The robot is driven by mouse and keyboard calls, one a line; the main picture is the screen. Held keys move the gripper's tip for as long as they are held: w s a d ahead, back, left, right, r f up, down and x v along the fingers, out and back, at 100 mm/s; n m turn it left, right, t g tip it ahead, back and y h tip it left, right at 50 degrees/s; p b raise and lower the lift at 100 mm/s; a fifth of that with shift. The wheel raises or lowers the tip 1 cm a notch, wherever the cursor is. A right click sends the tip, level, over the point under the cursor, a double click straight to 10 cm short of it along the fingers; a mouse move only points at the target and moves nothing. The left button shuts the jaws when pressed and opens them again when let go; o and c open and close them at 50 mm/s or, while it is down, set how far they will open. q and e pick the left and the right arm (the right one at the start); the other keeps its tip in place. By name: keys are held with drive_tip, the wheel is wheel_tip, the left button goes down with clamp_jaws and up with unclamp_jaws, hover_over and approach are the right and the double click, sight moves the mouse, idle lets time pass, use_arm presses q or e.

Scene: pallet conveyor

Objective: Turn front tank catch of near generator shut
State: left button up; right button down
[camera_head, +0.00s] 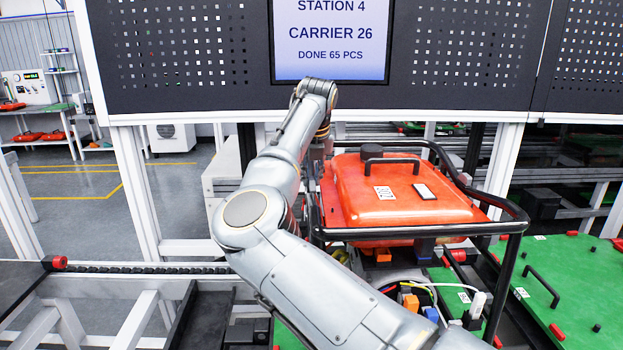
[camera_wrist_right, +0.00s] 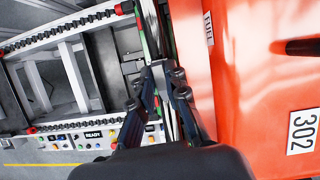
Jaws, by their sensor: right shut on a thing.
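The near generator has a black tube frame (camera_head: 420,232) and an orange-red tank (camera_head: 440,205) with a black handle and white labels. The tank also fills the right of the right wrist view (camera_wrist_right: 250,70), with labels "FUEL" and "302". My right arm reaches across the head view and hides the tank's left edge. In the right wrist view my right gripper (camera_wrist_right: 163,78) is closed beside the tank's edge, on the small front tank catch. The catch is mostly hidden between the fingers, so its angle cannot be told. My left gripper is in neither view.
A dark panel with a screen (camera_head: 331,40) stands behind the generator. Green carriers (camera_head: 570,270) lie at the right, and loose cables and connectors (camera_head: 425,300) sit below the tank. A conveyor frame with a chain and a button panel (camera_wrist_right: 90,137) shows in the wrist view.

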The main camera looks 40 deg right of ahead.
drive_tip(key=shift+d+f+n+t+y+b, duration=0.1)
drive_tip(key=shift+n+t+y+b, duration=0.25)
drive_tip(key=shift+n+b, duration=0.8)
drive_tip(key=shift+n+y+b, duration=0.35)
drive_tip(key=shift+n+b, duration=0.4)
drive_tip(key=shift+n, duration=0.1)
drive_tip(key=n+y+b, duration=0.1)
drive_tip(key=n, duration=0.1)
drive_tip(key=shift+d+n, duration=0.1)
drive_tip(key=shift+n, duration=0.3)
drive_tip(key=shift+r+n+y, duration=0.25)
drive_tip(key=shift+n+y, duration=0.15)
drive_tip(key=shift+n, duration=0.5)
drive_tip(key=n+y, duration=0.1)
drive_tip(key=n, duration=0.1)
drive_tip(key=shift+d+r+n, duration=0.1)
drive_tip(key=shift+d+n, duration=0.05)
drive_tip(key=shift+n, duration=0.25)
drive_tip(key=shift+r+n+y+p, duration=0.1)
drive_tip(key=shift+n+y+p, duration=0.2)
drive_tip(key=shift+n+p, duration=0.55)
drive_tip(key=shift+r+n+y+p, duration=0.1)
drive_tip(key=shift+n+y+p, duration=0.3)
drive_tip(key=shift+n+p, duration=0.75)
drive_tip(key=shift+w+d+f+n+g+p, duration=0.1)
drive_tip(key=shift+f+n+g+p, duration=0.1)
drive_tip(key=shift+n+g+p, duration=0.65)
